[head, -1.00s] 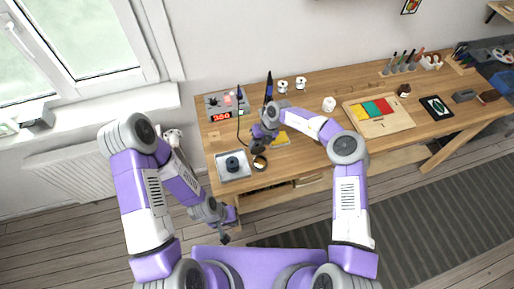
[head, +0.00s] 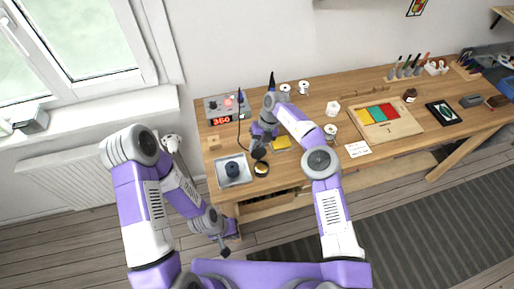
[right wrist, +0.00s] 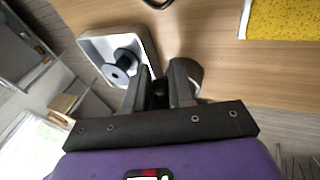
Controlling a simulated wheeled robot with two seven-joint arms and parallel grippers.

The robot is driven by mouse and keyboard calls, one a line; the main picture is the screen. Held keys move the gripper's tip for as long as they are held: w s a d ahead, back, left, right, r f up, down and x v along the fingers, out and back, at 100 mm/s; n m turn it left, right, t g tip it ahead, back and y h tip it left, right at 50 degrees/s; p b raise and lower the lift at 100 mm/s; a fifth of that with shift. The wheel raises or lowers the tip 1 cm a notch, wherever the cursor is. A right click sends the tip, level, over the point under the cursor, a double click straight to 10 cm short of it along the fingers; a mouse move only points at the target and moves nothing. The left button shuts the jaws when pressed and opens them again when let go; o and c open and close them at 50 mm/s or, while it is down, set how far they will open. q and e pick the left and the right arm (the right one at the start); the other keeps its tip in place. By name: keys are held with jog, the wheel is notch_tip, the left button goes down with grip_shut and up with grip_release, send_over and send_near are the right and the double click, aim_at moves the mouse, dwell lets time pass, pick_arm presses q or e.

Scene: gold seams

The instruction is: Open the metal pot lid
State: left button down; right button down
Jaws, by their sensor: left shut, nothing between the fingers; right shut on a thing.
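A small round metal pot (head: 261,169) stands near the table's front edge, right of a grey tray; the head view shows a dark rim with a yellowish inside. My right gripper (head: 258,154) is just behind and above it. In the right wrist view the right gripper (right wrist: 160,92) is shut on a small dark knob-like piece, likely the lid's knob. The lid itself is mostly hidden, and I cannot tell its height above the pot. A curved metal wall (right wrist: 194,72) shows behind the right finger. My left gripper (head: 225,251) is shut and empty, low in front of the table.
A grey tray (head: 221,176) holds a dark spool (head: 232,168). A soldering station (head: 226,108) with a cable stands behind. A yellow sponge-like pad (head: 281,142) lies right of the gripper. A card (head: 358,149) and a wooden colour tray (head: 402,132) lie farther right.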

jog(key=shift+f, duration=0.15)
jog(key=c, duration=1.1)
grip_release()
